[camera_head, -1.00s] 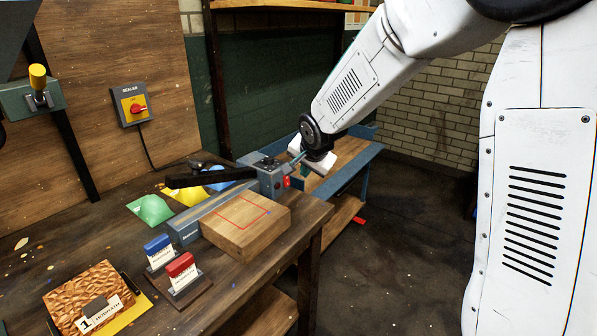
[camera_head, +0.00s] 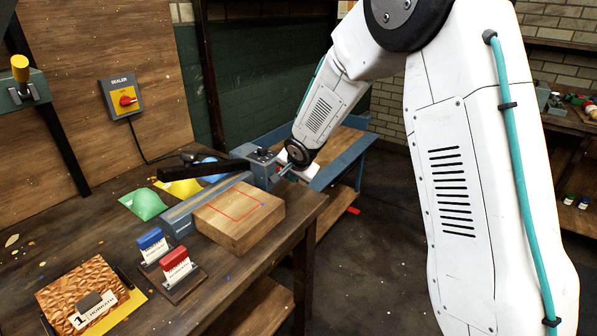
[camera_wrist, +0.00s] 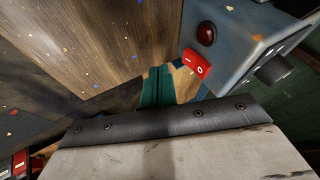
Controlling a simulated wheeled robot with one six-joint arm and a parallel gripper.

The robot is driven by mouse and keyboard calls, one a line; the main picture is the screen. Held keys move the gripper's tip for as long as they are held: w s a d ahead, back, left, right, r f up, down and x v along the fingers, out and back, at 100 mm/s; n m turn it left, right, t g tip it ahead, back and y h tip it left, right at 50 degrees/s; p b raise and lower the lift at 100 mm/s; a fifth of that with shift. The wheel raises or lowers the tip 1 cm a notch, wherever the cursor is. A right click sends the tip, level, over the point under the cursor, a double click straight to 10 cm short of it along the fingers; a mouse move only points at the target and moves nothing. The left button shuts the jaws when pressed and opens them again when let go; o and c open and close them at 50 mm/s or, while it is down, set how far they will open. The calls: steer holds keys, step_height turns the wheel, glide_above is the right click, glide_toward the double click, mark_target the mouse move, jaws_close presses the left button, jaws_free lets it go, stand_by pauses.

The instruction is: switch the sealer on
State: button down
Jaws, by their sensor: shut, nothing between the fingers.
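The sealer (camera_head: 213,203) is a long grey bar unit on the bench with a black lever arm (camera_head: 205,178) over it and a grey end housing (camera_head: 262,168). In the wrist view its end housing (camera_wrist: 240,42) carries a red rocker switch (camera_wrist: 197,64) marked with a dash and a circle. A dark red lamp (camera_wrist: 207,33) sits beside the rocker. My gripper (camera_head: 283,172) is at the housing's end; its teal fingertips (camera_wrist: 157,84) are shut and empty, just left of the rocker. I cannot tell whether they touch. A wall box (camera_head: 121,98) labelled SEALER has a red rotary knob (camera_head: 128,101).
A wooden block (camera_head: 240,217) with a red outline stands before the sealer. Green (camera_head: 146,204), yellow and blue pieces lie behind it. Blue (camera_head: 152,243) and red (camera_head: 175,264) labelled holders and a textured brown panel (camera_head: 75,290) lie nearer. A black knob (camera_wrist: 272,70) juts from the housing.

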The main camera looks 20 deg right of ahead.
steer(key=shift+w+a, duration=0.85)
steer(key=shift+w, duration=0.25)
steer(key=shift+w+f, duration=0.1)
steer(key=shift+w+a+f, duration=0.1)
steer(key=shift+a, duration=0.05)
steer(key=shift+r, duration=0.85)
